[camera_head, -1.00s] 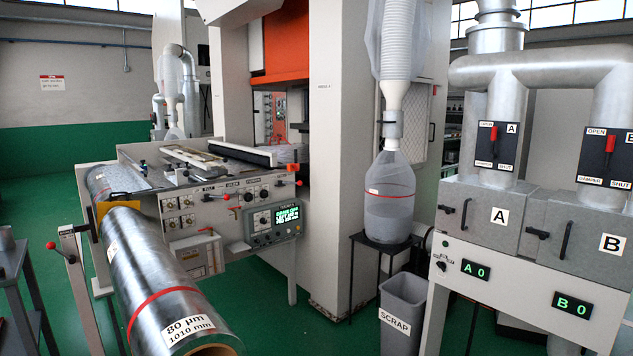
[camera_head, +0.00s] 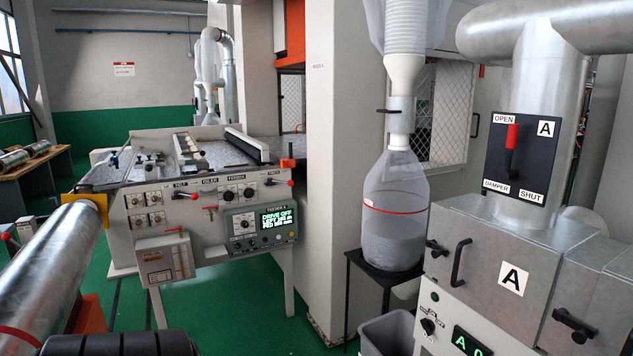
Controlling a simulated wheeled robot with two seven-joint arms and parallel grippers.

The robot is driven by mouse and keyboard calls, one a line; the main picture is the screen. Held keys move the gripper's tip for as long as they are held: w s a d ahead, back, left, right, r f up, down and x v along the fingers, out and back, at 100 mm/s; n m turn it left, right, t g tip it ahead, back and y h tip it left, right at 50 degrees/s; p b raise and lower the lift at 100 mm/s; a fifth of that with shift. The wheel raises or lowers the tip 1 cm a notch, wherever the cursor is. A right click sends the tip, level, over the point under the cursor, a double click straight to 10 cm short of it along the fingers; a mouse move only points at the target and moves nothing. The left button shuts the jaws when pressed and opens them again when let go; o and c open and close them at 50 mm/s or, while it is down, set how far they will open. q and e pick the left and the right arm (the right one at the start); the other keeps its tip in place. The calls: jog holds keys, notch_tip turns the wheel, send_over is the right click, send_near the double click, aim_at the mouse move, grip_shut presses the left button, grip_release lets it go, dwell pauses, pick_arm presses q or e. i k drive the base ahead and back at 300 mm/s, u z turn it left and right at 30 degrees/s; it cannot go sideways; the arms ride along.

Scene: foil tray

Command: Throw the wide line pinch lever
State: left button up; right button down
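The feeder panel (camera_head: 165,208) stands left of centre. A red knob (camera_head: 6,236) on a post shows at the left edge. The green display (camera_head: 273,219) reads DRIVE OFF on its top line. Neither gripper shows.
A large foil roll (camera_head: 50,260) fills the lower left. Damper cabinet A (camera_head: 490,240) blocks the right. Green floor (camera_head: 235,310) is open below the panel.

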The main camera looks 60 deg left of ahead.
aim_at(281, 182)
jog(key=i, duration=0.2)
jog(key=u, duration=2.45)
jog(key=i, duration=3.75)
jog(key=z, duration=1.25)
